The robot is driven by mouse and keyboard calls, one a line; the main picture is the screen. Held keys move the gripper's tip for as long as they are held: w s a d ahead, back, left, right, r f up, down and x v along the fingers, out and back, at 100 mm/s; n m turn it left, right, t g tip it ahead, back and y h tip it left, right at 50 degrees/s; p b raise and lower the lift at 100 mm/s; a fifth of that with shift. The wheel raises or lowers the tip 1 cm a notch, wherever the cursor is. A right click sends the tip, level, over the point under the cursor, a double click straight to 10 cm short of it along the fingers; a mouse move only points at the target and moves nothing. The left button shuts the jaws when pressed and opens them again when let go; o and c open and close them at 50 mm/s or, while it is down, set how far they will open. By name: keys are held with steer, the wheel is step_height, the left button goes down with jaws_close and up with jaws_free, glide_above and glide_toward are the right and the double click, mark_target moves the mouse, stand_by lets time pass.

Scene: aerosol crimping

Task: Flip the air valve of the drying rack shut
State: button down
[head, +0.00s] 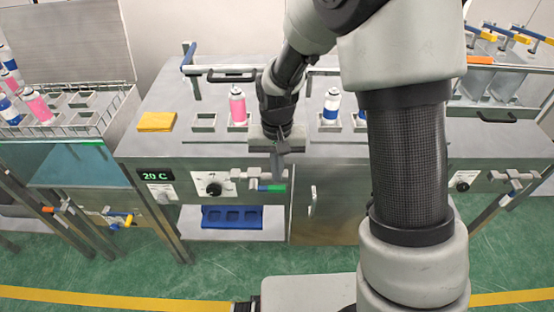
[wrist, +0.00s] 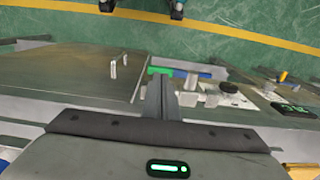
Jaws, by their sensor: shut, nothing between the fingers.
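A valve with a blue lever (head: 264,187) and a green end sits on the front of the middle bench. The lever lies level, pointing right from a grey metal fitting (head: 244,176). My gripper (head: 278,172) is shut and empty at the green end. In the wrist view the shut fingers (wrist: 170,92) lie close beside the green end (wrist: 159,70), with the blue part (wrist: 190,73) to the right. I cannot tell whether they touch. Another valve with a yellow and blue handle (head: 121,219) is under the left unit. No label shows which unit is the drying rack.
The middle bench front has a 20 C display (head: 156,176), a black knob (head: 212,187) and a door handle (head: 312,200). A blue tray (head: 232,216) sits below. The green floor in front is clear.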

mark_target(282, 187)
steer(key=shift+f, duration=1.7)
steer(key=shift+f, duration=0.1)
steer(key=shift+d+f+y+b, duration=0.5)
steer(key=shift+f+y+b, duration=0.2)
steer(key=shift+y+b, duration=0.3)
steer(key=shift+d+f+y+b, duration=0.25)
steer(key=shift+f+y+b, duration=0.4)
steer(key=shift+y, duration=0.25)
step_height(282, 187, down, 3)
steer(key=y+b, duration=0.3)
steer(key=shift+r+y, duration=0.2)
steer(key=shift+y, duration=0.1)
steer(key=a+f+y+b, duration=0.3)
steer(key=a+f+b, duration=0.1)
steer(key=f, duration=0.1)
steer(key=shift+f, duration=0.3)
